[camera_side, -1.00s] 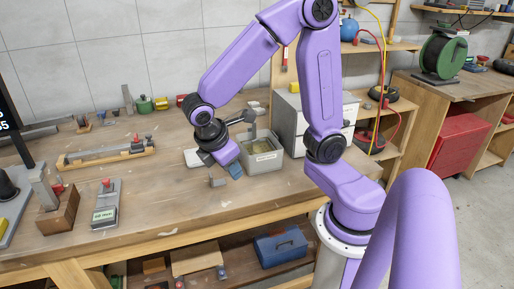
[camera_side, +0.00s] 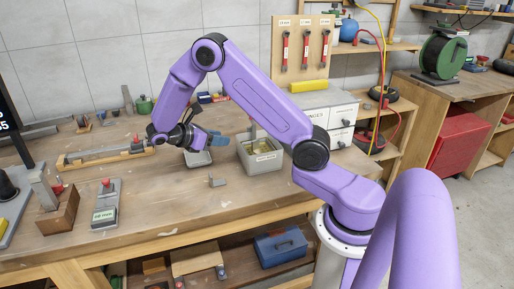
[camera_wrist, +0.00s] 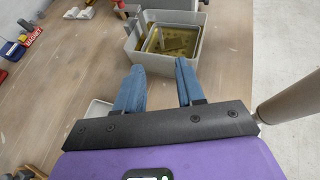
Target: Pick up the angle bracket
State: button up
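The bin (camera_wrist: 194,58) lies beyond the fingertips with brass-coloured contents. I cannot make out the bracket in the wrist view.
A pale shallow tray (camera_side: 198,158) lies below my gripper; its edge shows in the wrist view (camera_wrist: 98,108). A white drawer cabinet (camera_side: 326,112) stands right of the bin. A labelled grey device (camera_side: 106,205) and a wooden block (camera_side: 58,211) are at left. The front bench is clear.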

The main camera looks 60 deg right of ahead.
aim_at(254, 141)
jog(key=x, duration=1.5)
jog(key=shift+s+d+f, duration=0.1)
jog(key=shift+s+d, duration=0.05)
jog(key=shift+d, duration=0.2)
grip_shut()
